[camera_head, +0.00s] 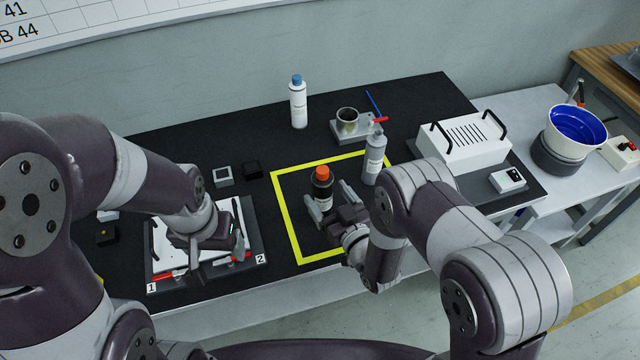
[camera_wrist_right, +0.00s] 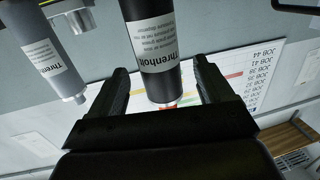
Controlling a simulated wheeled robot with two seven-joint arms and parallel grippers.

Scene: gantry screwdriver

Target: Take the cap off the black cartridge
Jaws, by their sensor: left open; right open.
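The black cartridge (camera_head: 323,194) stands upright inside the yellow-outlined square, with an orange cap (camera_head: 322,172) on its top. My right gripper (camera_head: 330,199) is open at the cartridge, one finger to each side of it. In the right wrist view, which is upside down, the cartridge body (camera_wrist_right: 157,55) shows between the two open fingers (camera_wrist_right: 165,88). The cap is not clearly visible there. My left gripper (camera_head: 217,258) is open and empty above the white board at the left.
A grey cartridge (camera_head: 374,160) stands close to the right gripper; it also shows in the wrist view (camera_wrist_right: 45,50). A white bottle with a blue cap (camera_head: 298,105) stands behind. A metal cup (camera_head: 347,117) and white box (camera_head: 465,142) are right. The square's left part is clear.

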